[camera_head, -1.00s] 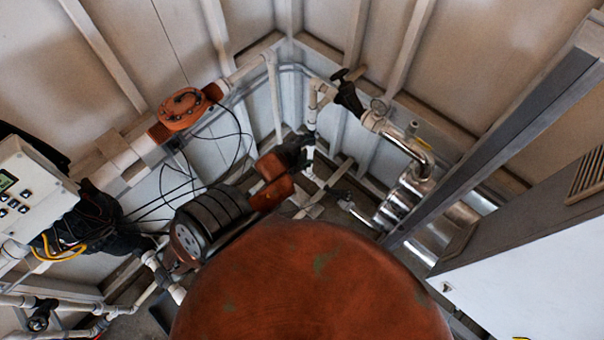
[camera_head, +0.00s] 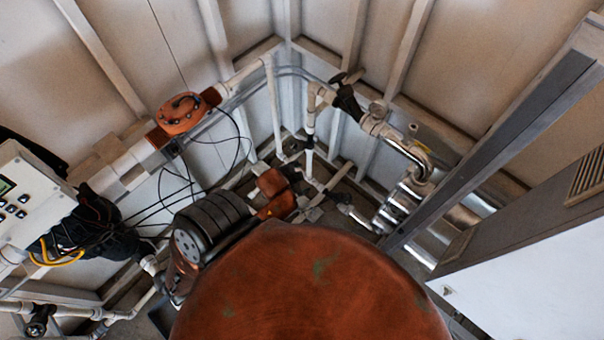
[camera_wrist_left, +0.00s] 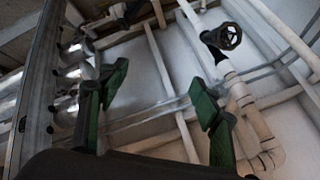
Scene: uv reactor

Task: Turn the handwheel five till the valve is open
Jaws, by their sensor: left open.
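A black handwheel (camera_head: 338,76) sits on the pipework near the back corner in the head view, on a dark valve body. A spoked black handwheel (camera_wrist_left: 221,36) shows at the upper right of the left wrist view, above a white pipe. No number is readable on either, so I cannot tell which is handwheel five. My left gripper (camera_wrist_left: 160,92) is open and empty, with its green-padded fingers wide apart. The wheel lies beyond the right finger, apart from it and outside the gap. Neither gripper shows in the head view.
Shiny metal pipework (camera_head: 408,195) stands right of the corner. A pump-like unit (camera_head: 205,228) and a white control box (camera_head: 28,205) with loose black cables are at the left. A grey post (camera_head: 500,145) and a white cabinet (camera_head: 545,275) bound the right side.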

